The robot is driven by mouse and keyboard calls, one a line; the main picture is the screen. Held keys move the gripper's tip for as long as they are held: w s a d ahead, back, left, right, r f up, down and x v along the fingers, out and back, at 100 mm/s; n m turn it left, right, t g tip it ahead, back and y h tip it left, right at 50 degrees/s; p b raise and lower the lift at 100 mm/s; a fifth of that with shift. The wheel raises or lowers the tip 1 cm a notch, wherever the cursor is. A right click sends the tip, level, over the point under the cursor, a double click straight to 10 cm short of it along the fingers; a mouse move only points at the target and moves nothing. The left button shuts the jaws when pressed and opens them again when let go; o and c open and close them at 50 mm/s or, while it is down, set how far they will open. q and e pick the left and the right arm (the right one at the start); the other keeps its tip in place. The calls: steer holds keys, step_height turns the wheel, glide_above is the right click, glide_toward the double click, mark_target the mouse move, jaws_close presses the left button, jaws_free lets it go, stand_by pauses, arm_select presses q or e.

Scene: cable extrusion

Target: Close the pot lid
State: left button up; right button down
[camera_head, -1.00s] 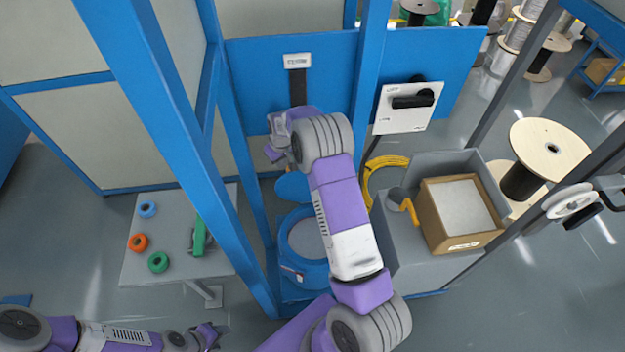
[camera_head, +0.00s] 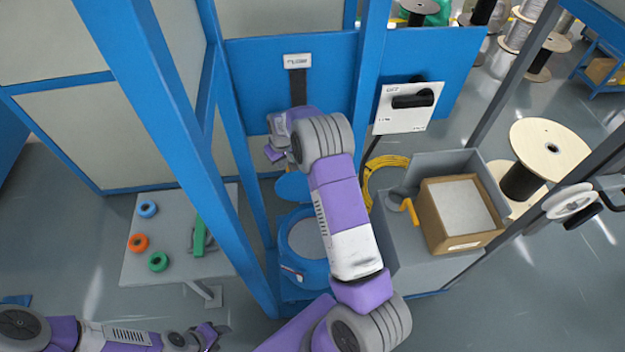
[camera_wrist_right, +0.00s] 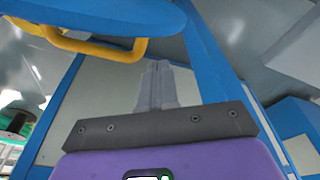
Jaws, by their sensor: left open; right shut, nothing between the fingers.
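The blue pot (camera_head: 296,262) stands behind my right forearm in the head view, partly hidden by it. A blue disc that looks like its lid (camera_head: 293,187) shows just above the pot, raised and partly covered by my arm. In the right wrist view the lid's blue underside or face (camera_wrist_right: 110,15) fills the upper left, with a yellow handle (camera_wrist_right: 95,47) at its edge. My right gripper (camera_head: 272,150) is shut and empty, beside the lid and apart from the handle; its fingers (camera_wrist_right: 156,75) point up in the wrist view. My left gripper (camera_head: 214,335) is open and empty at lower left.
Blue frame posts (camera_head: 150,110) stand left of my right arm. A grey table (camera_head: 150,200) holds coloured rings at left. A cardboard box (camera_head: 440,235) sits on a grey cabinet at right. A switch panel (camera_head: 402,115) is on the blue board behind.

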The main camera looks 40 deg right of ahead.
step_height(320, 180, down, 6)
steer(key=b, duration=0.4)
steer(key=shift+f+b, duration=0.25)
steer(key=shift+b, duration=0.1)
steer(key=shift+s, duration=0.1)
